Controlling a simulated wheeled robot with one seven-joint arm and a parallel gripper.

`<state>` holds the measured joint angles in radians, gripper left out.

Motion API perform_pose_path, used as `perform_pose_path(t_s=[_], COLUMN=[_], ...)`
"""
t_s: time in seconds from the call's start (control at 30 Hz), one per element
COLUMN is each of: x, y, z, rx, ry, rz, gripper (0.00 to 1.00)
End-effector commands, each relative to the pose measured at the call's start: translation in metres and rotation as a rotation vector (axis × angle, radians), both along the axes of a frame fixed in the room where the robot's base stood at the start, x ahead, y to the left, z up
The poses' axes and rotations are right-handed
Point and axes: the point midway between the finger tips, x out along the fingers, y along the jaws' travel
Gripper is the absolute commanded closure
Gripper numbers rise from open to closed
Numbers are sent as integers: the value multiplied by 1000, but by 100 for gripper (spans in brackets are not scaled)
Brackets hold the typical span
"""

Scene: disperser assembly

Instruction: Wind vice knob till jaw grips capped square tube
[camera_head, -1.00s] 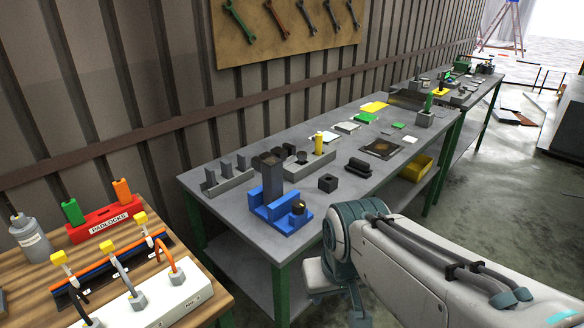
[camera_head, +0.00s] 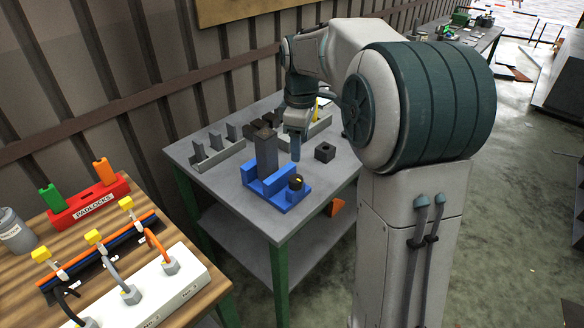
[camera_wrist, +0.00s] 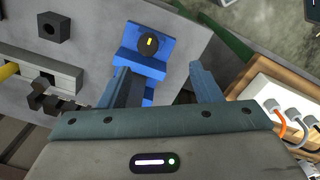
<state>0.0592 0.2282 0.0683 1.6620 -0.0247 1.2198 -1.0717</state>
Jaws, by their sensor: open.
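The blue vice (camera_head: 268,187) stands on the grey bench near its front corner. The dark square tube (camera_head: 266,158) stands upright in it, with a dark cap (camera_head: 264,136) on top. The vice knob (camera_head: 296,182) is black with a yellow mark and sits at the vice's right end. My gripper (camera_head: 296,158) points down above the knob, apart from it. In the wrist view the open gripper (camera_wrist: 160,70) has its two fingers spread below the knob (camera_wrist: 150,43) in the picture, with nothing seen held. The contact between jaw and tube is hidden.
A dark square block with a hole (camera_head: 325,152) lies right of the vice. A grey rack with upright pieces (camera_head: 216,150) stands behind left.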

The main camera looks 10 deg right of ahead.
Motion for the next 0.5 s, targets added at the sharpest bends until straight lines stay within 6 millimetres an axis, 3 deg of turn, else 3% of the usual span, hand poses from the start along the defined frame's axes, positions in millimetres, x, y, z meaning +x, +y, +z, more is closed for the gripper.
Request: perform_pose_path(t_s=[0.1,0.2,0.37,0.5], x=[22,31,35,33], y=[-1,-1,-1,-1], z=[-5,-7,-17,-40], rx=[2,4,5,5], ry=[22,30,36,39], rz=[100,150,173,172], gripper=[42,42,42,42])
